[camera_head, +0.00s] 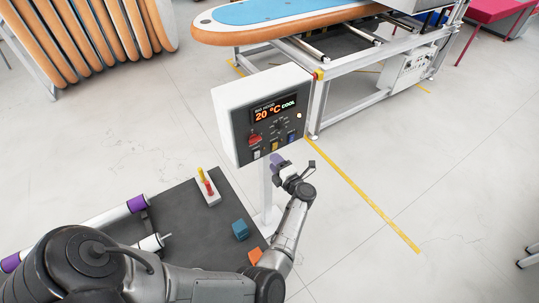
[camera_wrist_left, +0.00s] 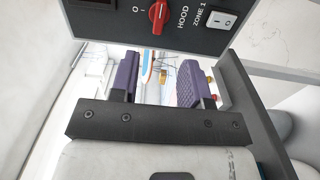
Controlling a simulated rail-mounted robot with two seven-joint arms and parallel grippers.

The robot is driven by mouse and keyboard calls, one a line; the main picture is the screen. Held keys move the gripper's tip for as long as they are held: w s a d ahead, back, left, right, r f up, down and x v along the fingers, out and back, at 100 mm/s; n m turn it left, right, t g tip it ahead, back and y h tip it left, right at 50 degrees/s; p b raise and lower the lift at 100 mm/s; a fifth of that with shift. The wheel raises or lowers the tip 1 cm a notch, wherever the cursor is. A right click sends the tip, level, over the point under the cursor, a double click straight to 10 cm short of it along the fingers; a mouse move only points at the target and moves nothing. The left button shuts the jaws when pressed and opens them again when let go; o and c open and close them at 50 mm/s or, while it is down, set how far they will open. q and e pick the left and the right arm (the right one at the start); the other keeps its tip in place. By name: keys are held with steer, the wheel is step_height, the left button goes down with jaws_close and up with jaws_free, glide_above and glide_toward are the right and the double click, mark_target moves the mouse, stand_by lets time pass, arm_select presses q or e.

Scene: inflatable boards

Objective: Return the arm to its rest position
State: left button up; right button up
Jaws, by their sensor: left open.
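My left gripper (camera_head: 292,172) is open and empty, just below the lower right edge of the control box (camera_head: 231,98). In the left wrist view, its two purple-padded fingers (camera_wrist_left: 158,82) are spread apart with nothing between them. The dark panel face (camera_wrist_left: 150,38) is just beyond the fingers, with a red knob (camera_wrist_left: 158,16), a white rocker switch (camera_wrist_left: 223,18) and the labels HOOD and ZONE 1. In the head view, the display (camera_head: 274,109) reads 20 °C COOL. My left arm reaches in from the lower left. My right gripper is not in view.
The box stands on a white post (camera_head: 267,196) by a dark mat (camera_head: 180,218). A board (camera_head: 225,31) lies on a frame behind.

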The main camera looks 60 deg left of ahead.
arm_select(q)
steer(key=shift+d, duration=0.6)
step_height(320, 180, up, 6)
steer(key=w+d+m+t+h, duration=0.2)
steer(key=m+t+h, duration=0.3)
steer(key=m+t, duration=1)
steer(key=s+d+f+m+h, duration=0.3)
steer(key=d+m+h, duration=0.65)
steer(key=m, duration=0.25)
steer(key=s+d+f+m+g+h, duration=0.4)
steer(key=s+d+m+g+h, duration=0.15)
steer(key=s+d, duration=0.35)
steer(key=s+d+m+g+y, duration=0.15)
steer(key=s+g, duration=0.25)
steer(key=s, duration=0.6)
steer(key=s+d+m+g, duration=0.3)
steer(key=s, duration=0.7)
step_height(320, 180, up, 12)
steer(key=p, duration=1.3)
steer(key=shift+w+a+r, duration=0.2)
steer(key=shift+a, duration=0.1)
